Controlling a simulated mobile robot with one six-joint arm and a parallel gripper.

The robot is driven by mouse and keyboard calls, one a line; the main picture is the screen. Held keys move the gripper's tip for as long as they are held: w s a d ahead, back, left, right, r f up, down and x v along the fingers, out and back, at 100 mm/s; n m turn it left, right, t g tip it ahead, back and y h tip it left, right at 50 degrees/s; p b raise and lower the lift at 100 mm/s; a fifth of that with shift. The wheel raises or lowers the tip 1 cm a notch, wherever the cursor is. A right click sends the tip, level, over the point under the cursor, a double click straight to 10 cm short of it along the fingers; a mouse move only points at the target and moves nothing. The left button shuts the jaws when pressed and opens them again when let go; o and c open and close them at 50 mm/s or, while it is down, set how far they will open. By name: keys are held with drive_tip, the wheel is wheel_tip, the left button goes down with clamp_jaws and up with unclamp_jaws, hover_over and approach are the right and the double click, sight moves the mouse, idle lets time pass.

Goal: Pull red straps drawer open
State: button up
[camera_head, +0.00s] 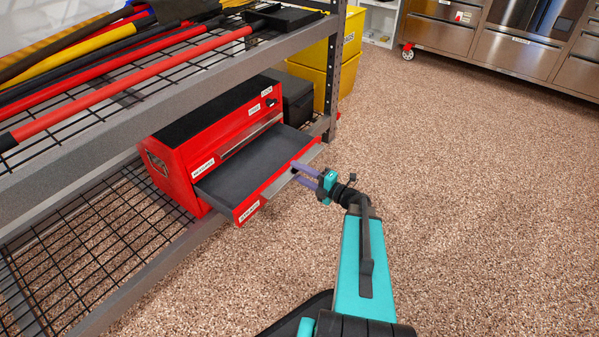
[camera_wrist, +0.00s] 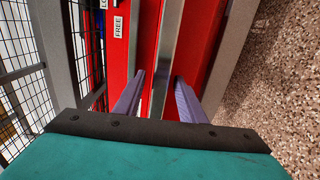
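A red toolbox (camera_head: 173,165) with a black top stands on the lower wire shelf. Its lower drawer (camera_head: 248,172) is pulled out toward the front and shows a dark, empty-looking floor. A silver handle strip (camera_head: 279,183) runs along the drawer's red front; the label on that front is too small to read. My gripper (camera_head: 295,174) is at the right part of this front, its two purple fingers apart. In the wrist view the fingers (camera_wrist: 158,80) lie on either side of a silver strip (camera_wrist: 168,60); whether they touch it I cannot tell.
A grey shelf beam (camera_head: 150,100) with red and yellow long-handled tools crosses above the toolbox. A black case (camera_head: 297,100) and yellow bins (camera_head: 325,75) stand behind it. Steel cabinets (camera_head: 515,52) line the back right. The speckled floor on the right is clear.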

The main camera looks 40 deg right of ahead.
drive_tip(key=p+v, duration=0.3)
drive_tip(key=v, duration=1)
drive_tip(key=shift+s, duration=0.3)
drive_tip(key=shift+d, duration=0.2)
drive_tip(key=shift+s, duration=0.15)
